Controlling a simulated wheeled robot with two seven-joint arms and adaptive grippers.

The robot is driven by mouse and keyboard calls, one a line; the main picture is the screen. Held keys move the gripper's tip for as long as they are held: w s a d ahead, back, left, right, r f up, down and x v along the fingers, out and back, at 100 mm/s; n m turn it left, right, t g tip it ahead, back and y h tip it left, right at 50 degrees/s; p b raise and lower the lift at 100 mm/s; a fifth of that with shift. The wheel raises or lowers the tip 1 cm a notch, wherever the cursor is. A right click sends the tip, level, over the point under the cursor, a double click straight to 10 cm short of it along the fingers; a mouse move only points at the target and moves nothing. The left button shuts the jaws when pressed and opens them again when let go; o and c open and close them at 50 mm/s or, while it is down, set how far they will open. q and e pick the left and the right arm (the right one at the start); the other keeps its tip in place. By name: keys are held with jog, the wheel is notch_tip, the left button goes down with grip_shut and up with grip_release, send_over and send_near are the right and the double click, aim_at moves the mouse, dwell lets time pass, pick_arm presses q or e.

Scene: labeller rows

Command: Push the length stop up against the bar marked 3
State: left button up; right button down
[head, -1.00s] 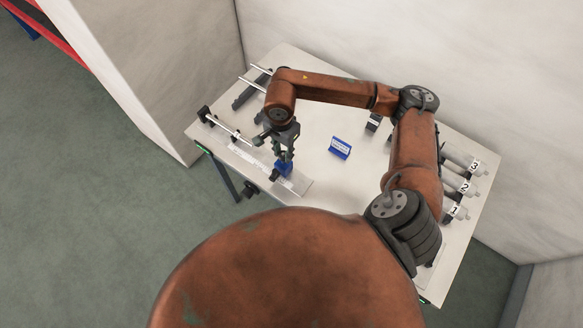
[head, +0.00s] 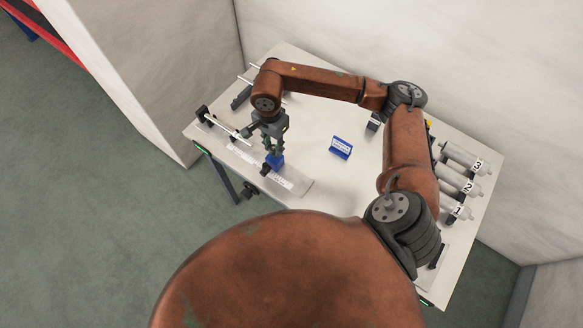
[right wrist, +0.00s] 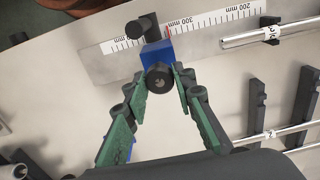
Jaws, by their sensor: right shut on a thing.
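The length stop, a blue block (head: 275,159) with a dark knob, sits on the scaled plate at the table's near left edge. It also shows in the right wrist view (right wrist: 156,53), near the 300 mm mark. My right gripper (head: 273,150) is shut on it, its fingers at the knob (right wrist: 160,77). A metal bar (right wrist: 252,37) lies along the scale to the right in the right wrist view. A clear gap separates its end from the stop. I cannot read its label surely. The bar also shows in the head view (head: 224,126). My left gripper is not in view.
Other bars rest on black supports (right wrist: 298,104) behind the first bar. Grey cylinders labelled 1, 2 and 3 (head: 463,158) lie at the right edge. The scaled plate (right wrist: 98,70) is bare left of the stop in the wrist view.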

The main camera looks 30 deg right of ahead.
jog(key=w+a+b, duration=0.3)
jog(key=w+b, duration=0.1)
jog(key=w, duration=0.4)
dwell(1.5)
jog(key=shift+a+r, duration=0.1)
jog(key=shift+a, duration=0.05)
dwell(0.3)
jog(key=c, duration=1.6)
grip_release()
jog(key=shift+o, duration=0.3)
notch_tip(320, 180, up, 12)
